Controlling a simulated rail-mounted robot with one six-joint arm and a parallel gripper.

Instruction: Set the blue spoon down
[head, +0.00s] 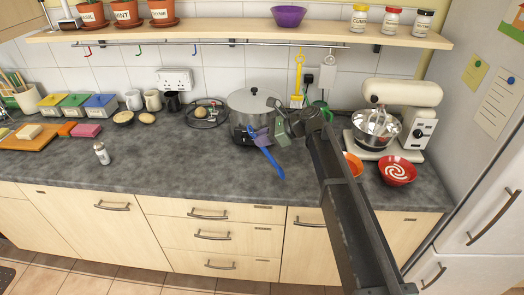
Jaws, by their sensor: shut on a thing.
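The blue spoon (272,161) is over the grey worktop (200,170), in front of the large lidded pot. Its handle slants down to the lower right. Its upper end is by my gripper (268,135), which is shut on it. I cannot tell whether the spoon touches the worktop. My arm reaches in from the lower right and hides part of the worktop behind it.
The grey lidded pot (252,103) stands just behind my gripper. A stand mixer (402,95), a red patterned bowl (397,171) and an orange bowl (353,163) are to the right. A shaker (101,153) stands left. The worktop's front middle is clear.

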